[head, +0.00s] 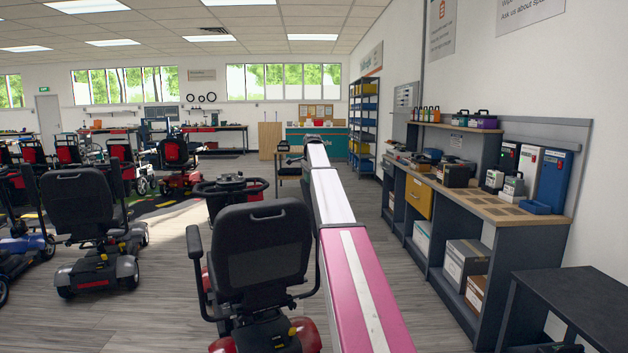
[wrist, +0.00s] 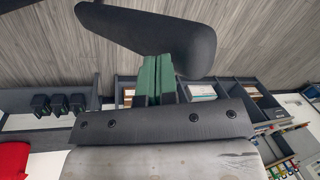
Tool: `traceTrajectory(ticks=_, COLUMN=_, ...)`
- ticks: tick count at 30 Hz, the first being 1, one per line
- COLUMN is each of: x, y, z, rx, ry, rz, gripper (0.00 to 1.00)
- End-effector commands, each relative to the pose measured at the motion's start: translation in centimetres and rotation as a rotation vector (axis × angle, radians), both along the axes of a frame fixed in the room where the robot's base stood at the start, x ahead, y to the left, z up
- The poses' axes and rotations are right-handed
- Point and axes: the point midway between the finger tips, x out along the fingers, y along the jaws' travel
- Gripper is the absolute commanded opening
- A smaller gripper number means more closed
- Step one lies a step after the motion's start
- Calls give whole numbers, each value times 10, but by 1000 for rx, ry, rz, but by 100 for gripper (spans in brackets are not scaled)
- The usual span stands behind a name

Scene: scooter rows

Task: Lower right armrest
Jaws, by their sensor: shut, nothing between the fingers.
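A scooter with a black seat (head: 262,250) stands just ahead in the head view, seen from behind. Its left armrest (head: 194,250) shows at the seat's left side. In the wrist view, a dark rounded pad (wrist: 150,32), which looks like the right armrest, spans the top middle. My gripper (wrist: 157,58) has its green fingers together and empty. The fingertips overlap the pad's lower edge in the picture; I cannot tell whether they touch it.
A workbench (head: 480,190) with boxes and tools runs along the right wall. A dark table (head: 580,300) stands at the near right. Another scooter (head: 88,230) stands to the left, with bare floor (head: 160,290) between it and the near one.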

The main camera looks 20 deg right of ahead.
Motion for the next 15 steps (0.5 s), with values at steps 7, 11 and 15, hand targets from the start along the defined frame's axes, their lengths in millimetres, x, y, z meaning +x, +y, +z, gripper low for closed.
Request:
traceTrajectory(ticks=7, x=48, y=5, z=-21, rx=0, ry=-2, rz=0, gripper=0)
traceTrajectory(ticks=11, x=74, y=9, z=-39, rx=0, ry=-2, rz=0, gripper=0)
traceTrajectory(ticks=15, x=97, y=13, z=-61, rx=0, ry=-2, rz=0, gripper=0)
